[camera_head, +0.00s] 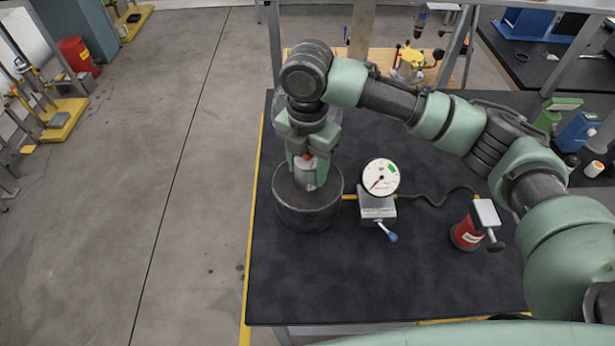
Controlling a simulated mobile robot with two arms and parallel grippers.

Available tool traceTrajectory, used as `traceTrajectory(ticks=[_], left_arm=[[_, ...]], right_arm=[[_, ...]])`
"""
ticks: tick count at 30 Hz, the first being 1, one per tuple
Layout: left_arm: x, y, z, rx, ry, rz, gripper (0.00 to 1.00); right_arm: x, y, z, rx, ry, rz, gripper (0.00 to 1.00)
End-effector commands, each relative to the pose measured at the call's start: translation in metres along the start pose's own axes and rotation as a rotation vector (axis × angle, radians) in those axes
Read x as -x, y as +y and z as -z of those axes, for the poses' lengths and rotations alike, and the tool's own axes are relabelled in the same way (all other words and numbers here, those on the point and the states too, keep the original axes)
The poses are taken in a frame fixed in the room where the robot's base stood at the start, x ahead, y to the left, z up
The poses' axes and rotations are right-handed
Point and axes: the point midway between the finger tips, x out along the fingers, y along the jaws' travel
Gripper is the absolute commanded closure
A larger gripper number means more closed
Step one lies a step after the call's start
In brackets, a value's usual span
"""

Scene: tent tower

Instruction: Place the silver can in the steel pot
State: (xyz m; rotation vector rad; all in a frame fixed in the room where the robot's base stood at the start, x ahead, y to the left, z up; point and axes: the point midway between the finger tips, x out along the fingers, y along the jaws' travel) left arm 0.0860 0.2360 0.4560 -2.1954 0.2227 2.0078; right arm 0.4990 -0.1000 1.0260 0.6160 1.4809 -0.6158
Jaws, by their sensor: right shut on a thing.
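The silver can (306,173) is between the fingers of my right gripper (303,163), which is shut on it. The can is roughly upright, with a bit of red near its top. It is over the mouth of the steel pot (306,214), and its lower end appears to be at or within the opening. I cannot tell whether it touches the pot's bottom. The pot stands at the left side of the dark table. My left gripper is not in view.
A dial gauge (381,177) on a grey block stands just right of the pot, with a dark hose running right. A red cylinder (466,233) stands further right. The dark table's (350,285) front is clear. Green and blue boxes (578,131) are at the right.

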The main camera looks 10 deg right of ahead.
Motion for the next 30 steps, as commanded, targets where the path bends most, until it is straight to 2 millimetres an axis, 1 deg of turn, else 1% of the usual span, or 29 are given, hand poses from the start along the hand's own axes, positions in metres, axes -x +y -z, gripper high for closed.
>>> traceTrajectory(ticks=[5, 12, 23, 24, 26, 30], left_arm=[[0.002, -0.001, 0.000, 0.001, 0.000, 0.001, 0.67], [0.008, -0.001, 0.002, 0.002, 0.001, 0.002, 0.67], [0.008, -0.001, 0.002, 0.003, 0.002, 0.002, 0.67], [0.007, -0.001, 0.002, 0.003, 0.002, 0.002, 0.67], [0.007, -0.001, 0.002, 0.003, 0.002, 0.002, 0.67], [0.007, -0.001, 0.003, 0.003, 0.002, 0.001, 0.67]], right_arm=[[-0.010, 0.000, 0.000, -0.001, 0.000, 0.000, 1.00], [-0.042, 0.000, 0.000, 0.000, 0.000, 0.001, 1.00], [-0.047, 0.000, 0.000, 0.000, 0.000, -0.001, 1.00], [-0.049, 0.000, 0.000, -0.001, 0.000, 0.000, 0.45], [-0.048, 0.000, 0.000, 0.000, 0.000, 0.000, 0.28], [-0.048, 0.000, 0.000, 0.000, 0.000, 0.001, 0.28]])
